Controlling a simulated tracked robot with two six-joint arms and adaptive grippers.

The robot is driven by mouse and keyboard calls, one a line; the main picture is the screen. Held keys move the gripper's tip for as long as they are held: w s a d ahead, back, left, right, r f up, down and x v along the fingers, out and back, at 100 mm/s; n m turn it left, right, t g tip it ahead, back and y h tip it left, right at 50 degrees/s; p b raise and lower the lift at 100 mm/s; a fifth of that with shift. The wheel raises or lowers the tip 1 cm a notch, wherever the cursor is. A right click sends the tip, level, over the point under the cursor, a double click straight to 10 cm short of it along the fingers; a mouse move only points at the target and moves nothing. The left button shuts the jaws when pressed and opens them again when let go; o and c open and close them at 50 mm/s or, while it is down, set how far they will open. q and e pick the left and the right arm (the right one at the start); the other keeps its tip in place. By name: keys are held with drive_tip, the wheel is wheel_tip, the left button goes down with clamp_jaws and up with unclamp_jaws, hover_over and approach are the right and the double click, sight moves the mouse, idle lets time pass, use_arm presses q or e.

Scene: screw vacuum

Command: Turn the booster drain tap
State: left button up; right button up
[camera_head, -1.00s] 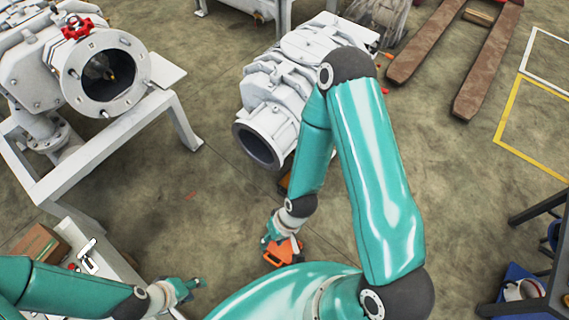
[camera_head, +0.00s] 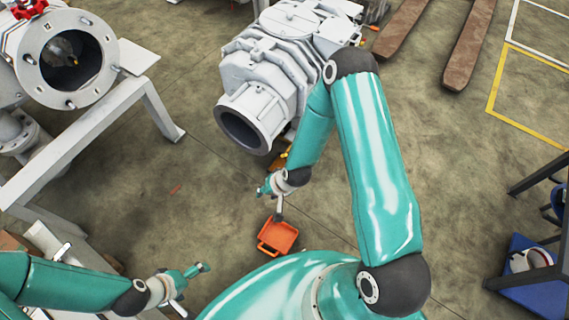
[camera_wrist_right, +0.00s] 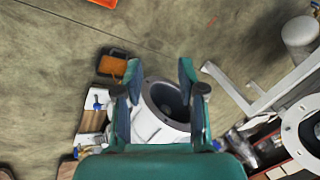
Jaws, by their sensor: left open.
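The white booster (camera_head: 270,62), with a round open flange (camera_head: 247,122), stands at upper centre in the head view. The flange also shows between my right fingers in the right wrist view (camera_wrist_right: 170,98). I cannot make out the drain tap for certain. A small yellow part (camera_head: 284,154) shows low under the booster, and small blue parts (camera_wrist_right: 98,104) show beside it in the wrist view. My right gripper (camera_head: 270,190) is below and in front of the flange, its fingers (camera_wrist_right: 159,75) apart and empty. My left gripper (camera_head: 190,287) is open and empty at lower left.
An orange case (camera_head: 279,236) lies on the floor below my right gripper. A white frame (camera_head: 85,150) carries another flanged machine (camera_head: 68,58) on the left. Forks (camera_head: 470,45) lie at upper right, and a dark table frame (camera_head: 535,195) stands at right.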

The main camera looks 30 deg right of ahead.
drive_tip(key=w+d+f+m+t+h+b, duration=0.1)
drive_tip(key=w+d+f+m+b, duration=0.1)
drive_tip(key=w+d+f+b, duration=0.5)
drive_tip(key=w+d+f+m+t+h+b, duration=0.1)
drive_tip(key=w+d+f+m+t+b, duration=0.2)
drive_tip(key=f, duration=0.5)
drive_tip(key=m+h+b, duration=0.3)
drive_tip(key=b, duration=0.2)
approach(284, 156)
use_arm(q)
wheel_tip(284, 156, down, 25)
drive_tip(key=b, duration=0.7)
drive_tip(key=shift+f, duration=0.15)
use_arm(e)
drive_tip(key=shift+x, duration=5.45)
drive_tip(key=shift+s, duration=0.15)
drive_tip(key=shift+c, duration=0.3)
drive_tip(key=shift+d, duration=0.1)
clamp_jaws()
